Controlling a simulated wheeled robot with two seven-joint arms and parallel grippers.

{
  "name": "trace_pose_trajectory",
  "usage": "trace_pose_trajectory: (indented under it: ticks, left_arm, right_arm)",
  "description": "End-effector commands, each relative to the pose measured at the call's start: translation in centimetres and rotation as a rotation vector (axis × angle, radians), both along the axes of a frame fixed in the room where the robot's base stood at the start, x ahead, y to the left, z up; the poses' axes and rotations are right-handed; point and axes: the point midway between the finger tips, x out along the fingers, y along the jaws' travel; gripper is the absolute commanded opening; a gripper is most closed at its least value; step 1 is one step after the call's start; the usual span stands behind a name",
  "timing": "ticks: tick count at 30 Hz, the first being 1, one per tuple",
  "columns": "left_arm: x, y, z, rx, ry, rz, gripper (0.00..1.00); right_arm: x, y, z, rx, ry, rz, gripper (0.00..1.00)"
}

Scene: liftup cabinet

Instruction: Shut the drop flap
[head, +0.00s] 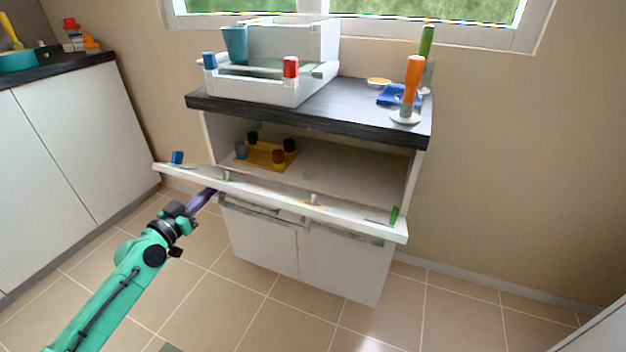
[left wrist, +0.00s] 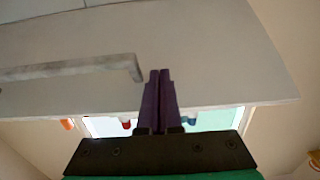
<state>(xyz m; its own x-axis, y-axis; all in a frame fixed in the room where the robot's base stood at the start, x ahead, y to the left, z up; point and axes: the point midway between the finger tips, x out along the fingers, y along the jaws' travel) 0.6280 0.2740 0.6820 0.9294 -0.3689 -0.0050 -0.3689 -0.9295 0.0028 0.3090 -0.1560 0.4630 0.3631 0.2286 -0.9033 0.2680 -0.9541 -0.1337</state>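The drop flap (head: 290,196) is the white panel folded out from the front of the cabinet, open and sticking out toward me. Its underside (left wrist: 210,50) fills much of the left wrist view, with a long grey bar handle (left wrist: 70,70) on it. My left gripper (head: 208,194) is below the flap near its left part, with purple fingers pointing up toward the cabinet. In the left wrist view the fingers (left wrist: 160,73) are together with nothing between them, in front of the underside beside the handle's end. I cannot tell whether they touch it. My right gripper is out of view.
The open compartment holds a yellow block with pegs (head: 266,155). Small blue (head: 177,157) and green (head: 395,215) pieces are at the flap's ends. A white box (head: 265,80) and an orange-handled item (head: 412,85) stand on the dark top. Doors (head: 330,260) are below; tiled floor is free.

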Motion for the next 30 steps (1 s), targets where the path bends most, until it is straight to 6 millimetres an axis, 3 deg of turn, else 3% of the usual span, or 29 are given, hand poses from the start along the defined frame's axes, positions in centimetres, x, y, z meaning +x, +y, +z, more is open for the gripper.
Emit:
trace_pose_trajectory:
  ticks: [1,11,21,30]
  left_arm:
    - [0.3,0.0,1.7,-0.003,-0.019,0.003,0.0]
    - [0.5,-0.1,1.6,-0.002,-0.016,0.002,0.0]
    - [3.8,-1.4,6.0,-0.004,-0.016,0.002,0.0]
    - [4.1,-1.6,6.0,-0.003,-0.013,0.0,0.0]
  right_arm:
    - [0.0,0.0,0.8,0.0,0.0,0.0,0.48]
    - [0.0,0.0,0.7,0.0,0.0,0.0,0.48]
    - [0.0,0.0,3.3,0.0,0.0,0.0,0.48]
    - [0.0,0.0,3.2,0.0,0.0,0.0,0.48]
